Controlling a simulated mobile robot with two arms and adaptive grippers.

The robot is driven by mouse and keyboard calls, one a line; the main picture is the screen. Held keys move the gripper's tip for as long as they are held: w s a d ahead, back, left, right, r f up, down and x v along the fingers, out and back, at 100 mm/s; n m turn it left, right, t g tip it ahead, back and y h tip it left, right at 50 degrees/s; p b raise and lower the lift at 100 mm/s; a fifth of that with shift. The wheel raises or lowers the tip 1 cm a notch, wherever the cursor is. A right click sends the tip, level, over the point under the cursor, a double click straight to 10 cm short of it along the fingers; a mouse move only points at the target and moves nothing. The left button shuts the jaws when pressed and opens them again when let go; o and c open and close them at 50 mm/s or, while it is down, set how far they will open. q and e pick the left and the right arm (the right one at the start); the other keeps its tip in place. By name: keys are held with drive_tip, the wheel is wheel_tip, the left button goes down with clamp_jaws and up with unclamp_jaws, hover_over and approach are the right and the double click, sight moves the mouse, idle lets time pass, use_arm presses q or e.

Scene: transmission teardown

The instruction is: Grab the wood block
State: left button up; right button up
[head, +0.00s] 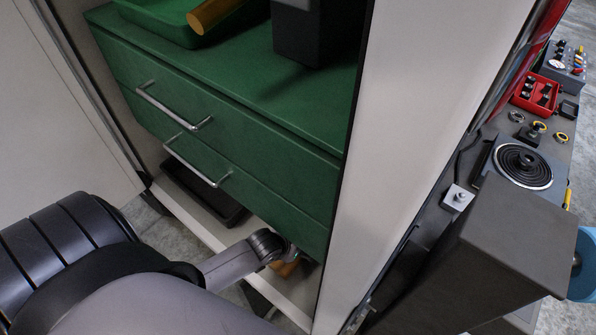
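A small orange-brown piece that looks like the wood block (287,268) shows low inside the cabinet, under the lowest green drawer. Only a little of it is visible. My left arm reaches in from the lower left, and its end, with the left gripper (290,253), is at the block under the drawer edge. The fingers are mostly hidden by the wrist and the drawer front, so I cannot tell whether they are open or shut on the block. My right gripper is out of view.
The green drawer unit (235,135) with two metal handles hangs just above my wrist. A black tray (203,193) lies on the cabinet floor (180,207). The white cabinet side (415,110) stands to the right. A workbench with tools and a dark box (515,235) is farther right.

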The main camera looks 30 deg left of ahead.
use_arm(q)
drive_tip(key=shift+w, duration=0.1)
drive_tip(key=c, duration=1.6)
